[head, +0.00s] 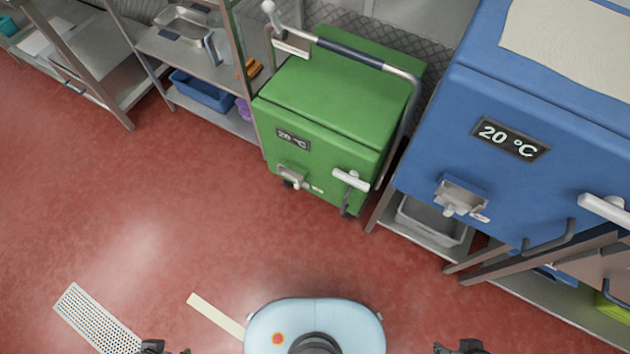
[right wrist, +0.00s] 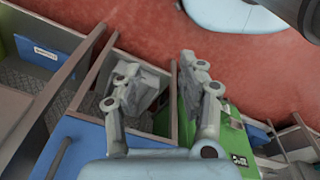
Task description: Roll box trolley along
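The green box trolley (head: 335,100) stands upright on the red floor ahead, between a metal shelf and a blue box. It has a silver push handle with a dark grip (head: 348,52), a 20 °C display and a white latch on its front. Its side also shows in the right wrist view (right wrist: 232,130), partly behind my gripper. My right gripper (right wrist: 160,75) is open and empty, well short of the trolley; it also shows at the bottom edge of the head view (head: 460,347). My left gripper (head: 165,347) is only just in view at the bottom edge, apart from the trolley, its fingers mostly cut off.
A metal shelf (head: 190,50) with trays and a blue bin (head: 202,90) stands left of the trolley. A large blue box (head: 500,110) on a metal stand closes in its right side. A drain grate (head: 95,318) lies at the lower left. The floor in front is clear.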

